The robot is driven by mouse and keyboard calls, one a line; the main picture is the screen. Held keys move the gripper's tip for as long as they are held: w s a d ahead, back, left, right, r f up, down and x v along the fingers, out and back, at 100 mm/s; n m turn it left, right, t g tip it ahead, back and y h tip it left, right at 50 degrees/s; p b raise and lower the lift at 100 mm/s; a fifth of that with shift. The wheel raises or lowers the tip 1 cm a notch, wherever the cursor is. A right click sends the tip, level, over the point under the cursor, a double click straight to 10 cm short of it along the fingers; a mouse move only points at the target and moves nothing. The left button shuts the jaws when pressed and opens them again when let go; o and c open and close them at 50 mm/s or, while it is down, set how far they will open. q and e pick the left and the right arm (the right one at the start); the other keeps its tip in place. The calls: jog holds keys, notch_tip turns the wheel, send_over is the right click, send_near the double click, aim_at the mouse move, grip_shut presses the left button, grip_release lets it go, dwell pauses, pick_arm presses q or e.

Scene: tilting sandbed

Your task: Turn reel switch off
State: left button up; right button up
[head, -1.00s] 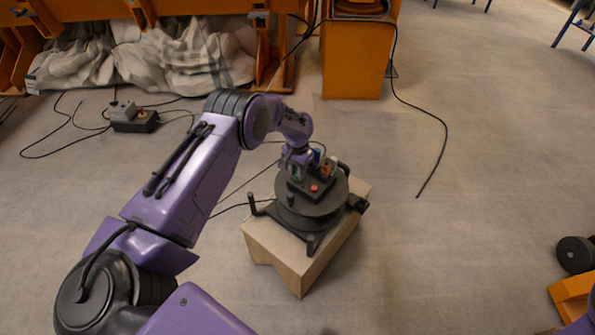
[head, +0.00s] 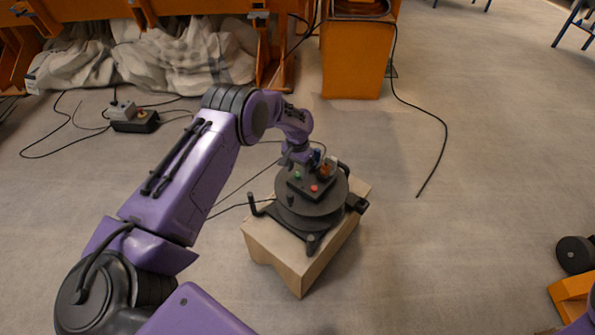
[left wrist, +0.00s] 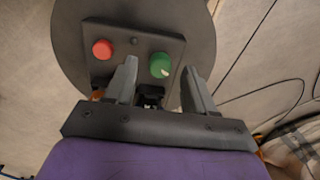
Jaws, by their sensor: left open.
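The reel (head: 330,205) is a dark round drum with a dark control plate (head: 303,187) on top. On the plate are a red button (head: 314,189) and a green knob (head: 298,175). In the left wrist view the red button (left wrist: 103,49) is left of both fingers, and the green knob (left wrist: 160,65), with a pale mark, shows between the fingertips. My left gripper (left wrist: 160,70) is open over the plate; I cannot tell whether it touches the knob. In the head view its fingers are small and hard to make out. My right gripper is not in view.
The reel stands on a wooden box (head: 285,262). Thin black cables lie on the floor. A power strip (head: 135,121) is at the left. An orange cabinet (head: 352,60) stands behind. The floor to the right is mostly clear.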

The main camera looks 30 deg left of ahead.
aim_at(297, 174)
pick_arm(q)
notch_tip(297, 174, up, 9)
jog(key=shift+r+p, duration=0.15)
jog(key=shift+p, duration=0.3)
